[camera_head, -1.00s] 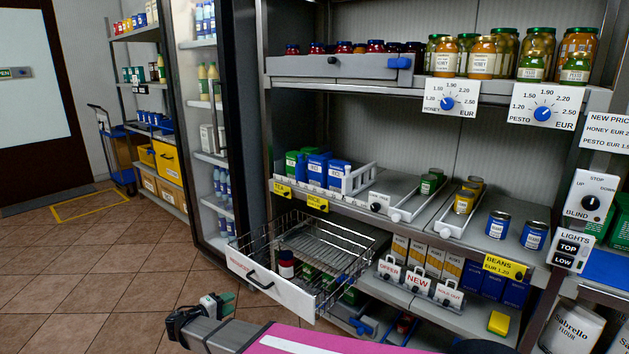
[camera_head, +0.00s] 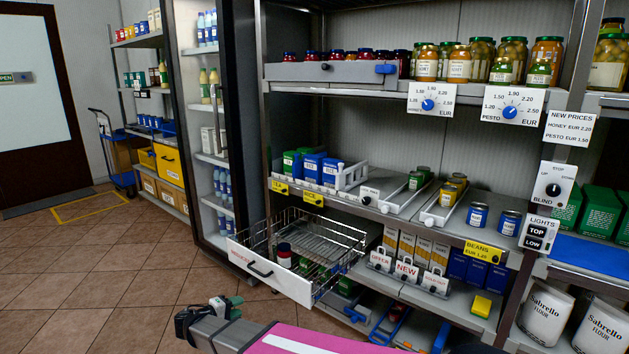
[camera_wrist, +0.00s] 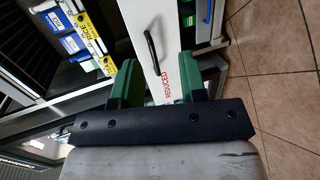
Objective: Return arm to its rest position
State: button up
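My arm (camera_head: 290,341), with a magenta section, reaches in along the bottom of the head view. My gripper (camera_head: 222,306) is at its left end, low over the tiled floor and in front of the pulled-out wire drawer (camera_head: 270,275). In the wrist view my gripper (camera_wrist: 163,75) has two green fingers spread apart. I see nothing held between them. The drawer's white front with a black handle and red lettering (camera_wrist: 148,45) shows beyond the fingers. No contact between gripper and drawer is visible.
The shelf unit (camera_head: 330,190) with jars, boxes and cans fills the middle and right. The drawer juts out from it and holds a dark red-labelled jar (camera_head: 284,256). A fridge (camera_head: 212,160) stands left of it. The tiled floor (camera_head: 80,270) at left is clear.

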jog(key=w+d+m+g, duration=0.25)
jog(key=d+g, duration=0.25)
jog(key=d, duration=0.9)
jog(key=s+d+m+g+y, duration=0.1)
jog(key=d+m+g+y, duration=0.1)
jog(key=d, duration=0.8)
jog(key=s+d+r+m+g+y, duration=0.1)
jog(key=s+d+m+g+y, duration=0.1)
jog(key=d, duration=0.9)
jog(key=s+d+m+g+y, duration=0.1)
jog(key=d+m+y, duration=0.2)
jog(key=d, duration=0.7)
jog(key=y, duration=0.2)
jog(key=shift+s+d+r+g+y, duration=0.3)
jog(key=shift+s+g+y, duration=0.05)
jog(key=shift+g+y, duration=0.05)
